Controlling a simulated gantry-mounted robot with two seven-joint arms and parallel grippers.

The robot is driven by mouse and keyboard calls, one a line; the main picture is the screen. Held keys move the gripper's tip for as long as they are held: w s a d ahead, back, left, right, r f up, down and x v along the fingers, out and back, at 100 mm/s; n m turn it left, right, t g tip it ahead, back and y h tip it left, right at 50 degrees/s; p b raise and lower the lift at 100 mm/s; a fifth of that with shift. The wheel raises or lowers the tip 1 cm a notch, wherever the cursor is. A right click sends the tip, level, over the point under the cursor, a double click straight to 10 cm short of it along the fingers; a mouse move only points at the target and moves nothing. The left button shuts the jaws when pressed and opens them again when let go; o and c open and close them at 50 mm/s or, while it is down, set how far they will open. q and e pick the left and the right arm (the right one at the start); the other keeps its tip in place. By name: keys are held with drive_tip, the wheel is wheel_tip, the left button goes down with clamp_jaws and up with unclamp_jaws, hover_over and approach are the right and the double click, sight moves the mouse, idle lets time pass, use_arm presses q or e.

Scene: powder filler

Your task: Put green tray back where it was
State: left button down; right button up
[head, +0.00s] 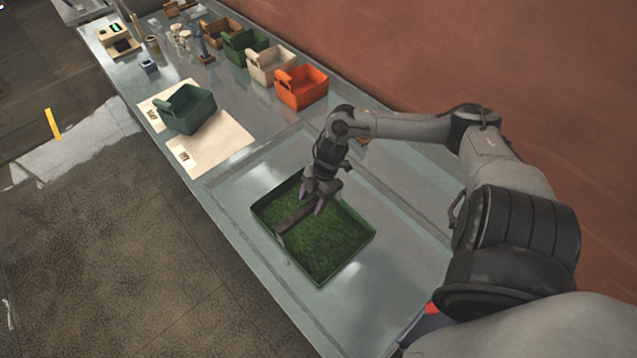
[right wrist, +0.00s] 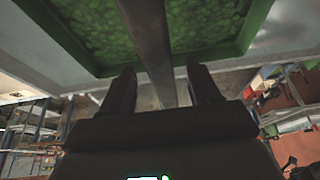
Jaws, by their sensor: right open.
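A large shallow green tray (head: 343,268) with a textured green inside lies on the near part of the bench. My right gripper (head: 312,198) is over this tray, pointing down, with its fingers apart. A dark bar (head: 294,214) reaches from between the fingers across the tray; in the right wrist view the bar (right wrist: 148,38) runs between the two fingers (right wrist: 160,88). I cannot tell whether it touches them. The tray also shows in the right wrist view (right wrist: 258,22). A smaller green bin (head: 190,112) stands on the pale mats farther left. My left gripper is not in view.
Brown (head: 220,32), green (head: 244,46), cream (head: 270,65) and orange (head: 302,88) bins stand in a row along the wall side. Pale mats (head: 222,148) lie under the small green bin. A scale-like device (head: 117,40) stands at the far end. Bench right of the tray is clear.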

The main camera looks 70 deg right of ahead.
drive_tip(key=v, duration=0.6)
drive_tip(key=shift+p, duration=0.3)
drive_tip(key=shift+p+v, duration=0.3)
drive_tip(key=shift+v, duration=0.6)
drive_tip(key=shift+r, duration=0.15)
